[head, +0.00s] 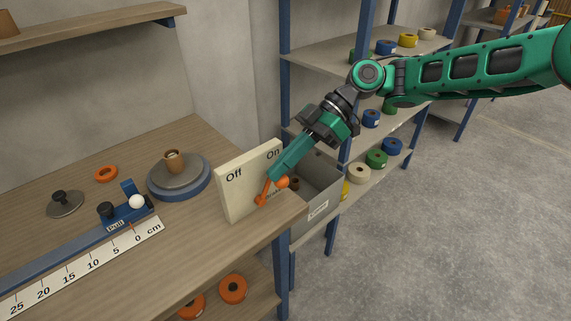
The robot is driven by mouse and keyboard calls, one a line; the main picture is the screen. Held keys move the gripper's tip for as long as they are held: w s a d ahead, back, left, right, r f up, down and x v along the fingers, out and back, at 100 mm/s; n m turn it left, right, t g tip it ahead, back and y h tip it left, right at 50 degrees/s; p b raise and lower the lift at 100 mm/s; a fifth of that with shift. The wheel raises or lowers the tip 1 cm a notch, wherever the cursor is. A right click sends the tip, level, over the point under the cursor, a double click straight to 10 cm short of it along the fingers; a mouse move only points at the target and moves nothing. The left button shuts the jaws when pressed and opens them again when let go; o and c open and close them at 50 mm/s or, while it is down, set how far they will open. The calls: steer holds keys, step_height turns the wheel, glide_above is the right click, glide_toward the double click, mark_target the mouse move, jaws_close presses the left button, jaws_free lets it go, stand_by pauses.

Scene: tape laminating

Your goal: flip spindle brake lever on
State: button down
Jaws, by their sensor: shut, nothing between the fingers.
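The brake lever is orange with a ball knob (282,182), mounted on a cream panel (237,196) marked Off at left and On at right. The lever leans up and to the right from its pivot, toward the On side. My gripper (275,175) is shut and empty, its tip right at the lever by the knob. I cannot tell whether it touches the lever. The gripper covers part of the panel's right side below On. The spindle (174,163) stands on a round blue-and-grey base at the back of the bench.
The wooden bench (200,260) carries a ruler (85,270), a blue slide marked Pull (120,212), an orange ring (106,173) and a grey disc (65,204). A grey bin (317,198) stands right of the panel. Shelves with tape rolls stand behind. Open floor lies at right.

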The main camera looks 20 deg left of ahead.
steer(key=shift+w+d+f, duration=0.3)
steer(key=shift+w+f, duration=0.05)
steer(key=shift+w, duration=0.3)
steer(key=shift+w+d+f, duration=0.1)
steer(key=shift+w+f, duration=0.05)
steer(key=shift+w, duration=0.1)
steer(key=v, duration=1)
steer(key=shift+w+r, duration=0.2)
steer(key=shift+r, duration=0.15)
